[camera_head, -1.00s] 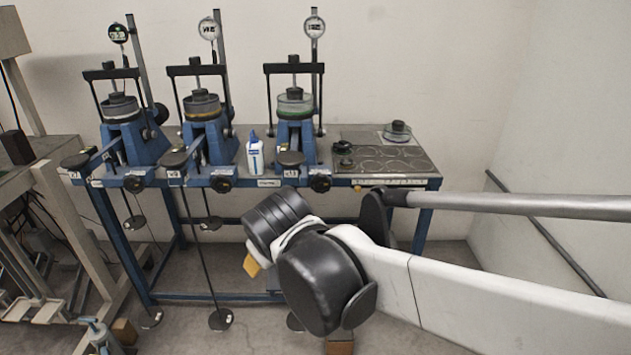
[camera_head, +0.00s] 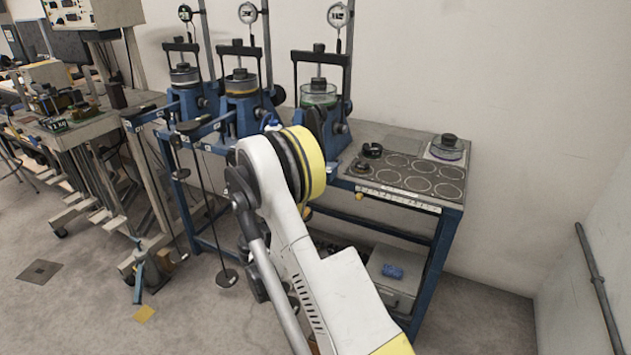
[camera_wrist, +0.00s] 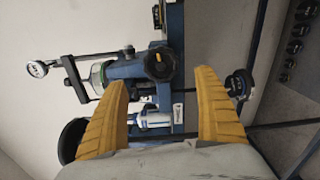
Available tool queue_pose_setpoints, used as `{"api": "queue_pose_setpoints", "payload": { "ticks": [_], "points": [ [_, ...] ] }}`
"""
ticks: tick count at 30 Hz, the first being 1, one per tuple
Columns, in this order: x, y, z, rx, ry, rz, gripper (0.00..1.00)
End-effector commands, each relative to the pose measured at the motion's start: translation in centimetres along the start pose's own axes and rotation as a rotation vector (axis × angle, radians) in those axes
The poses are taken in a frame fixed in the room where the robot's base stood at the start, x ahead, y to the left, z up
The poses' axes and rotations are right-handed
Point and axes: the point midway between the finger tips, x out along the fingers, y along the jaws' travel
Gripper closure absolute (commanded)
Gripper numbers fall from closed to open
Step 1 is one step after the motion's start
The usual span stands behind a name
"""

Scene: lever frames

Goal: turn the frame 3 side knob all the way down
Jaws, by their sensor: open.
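Frame 3 (camera_head: 322,118) is the rightmost blue lever frame in the head view, with a green-ringed cell. Its side knob (camera_head: 342,128) is a small dark shape on its right side there. In the wrist view, which is turned sideways, the black lobed side knob (camera_wrist: 159,62) faces me on the blue frame. My gripper (camera_wrist: 162,80) is open, its two yellow fingers apart. The knob appears between the fingertips, slightly above their middle in the picture, with nothing held. The gap in depth is hard to judge. In the head view my arm hides the gripper and the frame's lower front.
A white and blue bottle (camera_wrist: 152,120) shows between the fingers, beyond them. Another black knob (camera_wrist: 240,83) is right of the right finger. Two more lever frames (camera_head: 243,105) stand left. A plate with round marks (camera_head: 405,178) lies right on the bench. Floor at right is free.

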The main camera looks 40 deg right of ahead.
Motion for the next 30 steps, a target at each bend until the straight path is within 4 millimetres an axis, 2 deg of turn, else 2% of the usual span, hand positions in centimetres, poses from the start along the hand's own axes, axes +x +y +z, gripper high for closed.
{"api": "queue_pose_setpoints", "payload": {
  "ticks": [8,25,30],
  "points": [
    [1.7,-0.4,0.1,-0.013,-0.007,0.018,0.19],
    [10.2,-0.2,0.1,-0.012,-0.007,0.016,0.19],
    [9.8,-0.2,0.1,-0.012,-0.004,0.017,0.7]
  ]
}}
